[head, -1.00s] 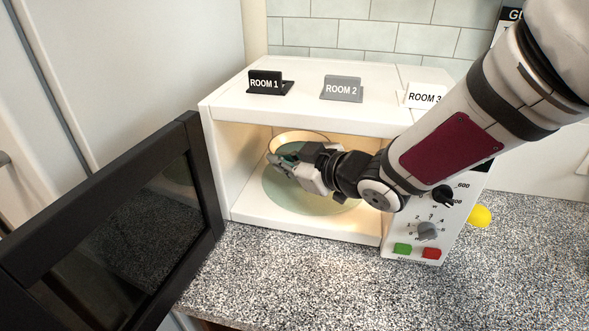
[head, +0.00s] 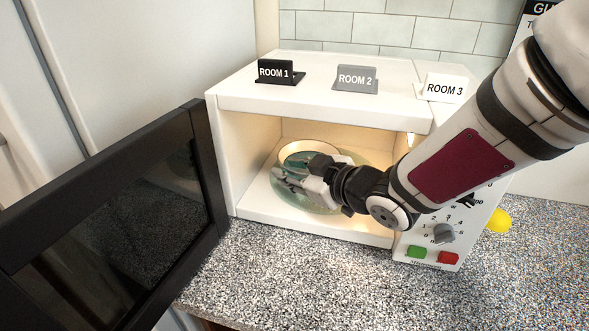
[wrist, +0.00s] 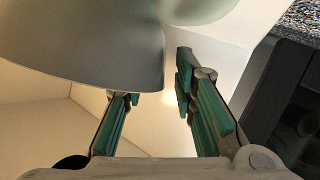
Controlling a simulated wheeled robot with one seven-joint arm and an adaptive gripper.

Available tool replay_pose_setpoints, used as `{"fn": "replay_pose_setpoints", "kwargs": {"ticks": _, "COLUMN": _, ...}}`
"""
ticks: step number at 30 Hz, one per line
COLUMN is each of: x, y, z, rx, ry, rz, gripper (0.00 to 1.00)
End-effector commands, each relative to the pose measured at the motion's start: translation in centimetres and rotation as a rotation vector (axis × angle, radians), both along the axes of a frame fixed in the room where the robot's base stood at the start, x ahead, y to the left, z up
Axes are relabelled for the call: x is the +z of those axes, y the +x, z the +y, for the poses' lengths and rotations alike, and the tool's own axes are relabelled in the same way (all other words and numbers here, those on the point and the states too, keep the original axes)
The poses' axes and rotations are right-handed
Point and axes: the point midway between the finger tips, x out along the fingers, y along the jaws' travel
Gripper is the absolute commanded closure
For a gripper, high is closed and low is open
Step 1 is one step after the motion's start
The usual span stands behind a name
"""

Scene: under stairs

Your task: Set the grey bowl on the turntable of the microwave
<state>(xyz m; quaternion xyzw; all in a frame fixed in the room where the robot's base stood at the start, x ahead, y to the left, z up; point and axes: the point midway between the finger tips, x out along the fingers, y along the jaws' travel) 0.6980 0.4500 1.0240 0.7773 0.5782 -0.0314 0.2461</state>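The grey bowl (wrist: 75,45) fills the upper left of the wrist view. In the head view its pale round rim (head: 297,148) shows inside the microwave (head: 320,102), behind my gripper. The pale green turntable (head: 345,157) lies on the microwave floor under the bowl, which appears to rest on it; my gripper hides the contact. My gripper (wrist: 160,98) is inside the microwave with its teal-padded fingers spread apart. The bowl's edge overlaps the left finger in the wrist view, and the gap between the fingers looks empty.
The dark microwave door (head: 110,215) stands wide open on the left. Signs for ROOM 1 (head: 275,72), ROOM 2 (head: 355,78) and ROOM 3 (head: 444,88) stand on top. A yellow object (head: 498,220) is right of the control panel. The speckled counter (head: 330,280) in front is clear.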

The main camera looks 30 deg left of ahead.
Motion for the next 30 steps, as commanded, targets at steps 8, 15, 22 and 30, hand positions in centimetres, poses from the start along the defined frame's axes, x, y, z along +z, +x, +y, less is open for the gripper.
{"fn": "replay_pose_setpoints", "kwargs": {"ticks": 8, "x": 0.2, "y": 0.0, "z": 0.0, "rx": 0.0, "ry": 0.0, "rz": 0.0, "gripper": 0.74}}
{"fn": "replay_pose_setpoints", "kwargs": {"ticks": 15, "x": 1.3, "y": -0.9, "z": -2.6, "rx": -0.004, "ry": 0.0, "rz": -0.001, "gripper": 0.74}}
{"fn": "replay_pose_setpoints", "kwargs": {"ticks": 22, "x": 2.5, "y": -2.0, "z": -5.7, "rx": -0.004, "ry": 0.001, "rz": -0.002, "gripper": 0.74}}
{"fn": "replay_pose_setpoints", "kwargs": {"ticks": 30, "x": 2.8, "y": -2.5, "z": -6.7, "rx": -0.001, "ry": 0.001, "rz": 0.0, "gripper": 0.74}}
